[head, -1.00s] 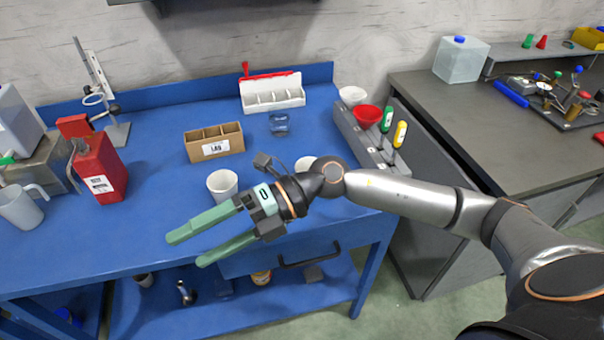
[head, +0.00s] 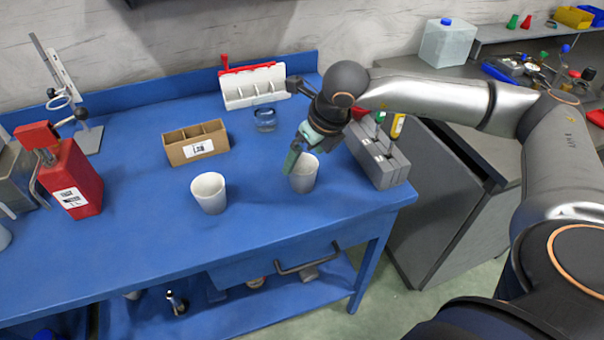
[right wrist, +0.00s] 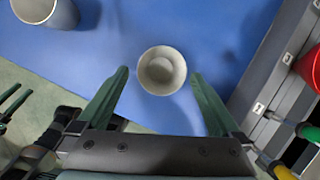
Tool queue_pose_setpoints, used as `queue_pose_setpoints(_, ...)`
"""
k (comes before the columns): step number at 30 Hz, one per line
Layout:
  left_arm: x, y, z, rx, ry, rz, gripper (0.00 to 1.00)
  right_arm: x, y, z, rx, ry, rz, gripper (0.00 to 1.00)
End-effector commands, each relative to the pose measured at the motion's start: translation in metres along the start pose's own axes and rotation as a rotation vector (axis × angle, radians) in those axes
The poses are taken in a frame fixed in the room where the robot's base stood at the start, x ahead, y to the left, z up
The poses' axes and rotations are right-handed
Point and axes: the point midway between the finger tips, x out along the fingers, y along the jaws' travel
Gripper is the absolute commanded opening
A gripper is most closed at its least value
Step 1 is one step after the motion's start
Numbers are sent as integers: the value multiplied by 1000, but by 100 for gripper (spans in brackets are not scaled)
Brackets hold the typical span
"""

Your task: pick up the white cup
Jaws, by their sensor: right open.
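One white cup (head: 304,174) stands upright on the blue table's right part, and my right gripper (head: 299,147) is at it from above and behind. In the right wrist view this cup (right wrist: 161,70) sits between and just beyond the two green fingertips (right wrist: 158,75), which are apart with clear gaps to the cup. A second white cup (head: 209,192) stands upright to the left; it also shows at the top left of the right wrist view (right wrist: 48,12). My left gripper is not seen in the head view.
A grey rack (head: 376,155) stands close to the right of the nearer-to-gripper cup. A cardboard box (head: 196,146), a glass beaker (head: 265,119) and a white tray (head: 253,86) are behind. A red canister (head: 75,180) stands left. The table's front middle is clear.

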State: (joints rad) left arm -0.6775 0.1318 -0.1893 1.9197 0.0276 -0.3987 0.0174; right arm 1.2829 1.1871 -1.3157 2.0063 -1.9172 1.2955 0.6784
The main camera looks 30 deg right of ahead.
Motion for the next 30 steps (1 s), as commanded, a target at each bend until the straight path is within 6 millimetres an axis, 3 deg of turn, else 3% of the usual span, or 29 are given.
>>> queue_pose_setpoints(8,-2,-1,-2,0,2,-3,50,24,0,0,0,2,2,100)
queue_pose_setpoints(17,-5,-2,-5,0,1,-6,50,66,-3,-1,-1,0,3,100)
queue_pose_setpoints(26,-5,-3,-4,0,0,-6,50,71,-3,-2,-1,-1,3,100)
queue_pose_setpoints(30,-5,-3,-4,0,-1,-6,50,70,-3,-2,-1,-1,3,84)
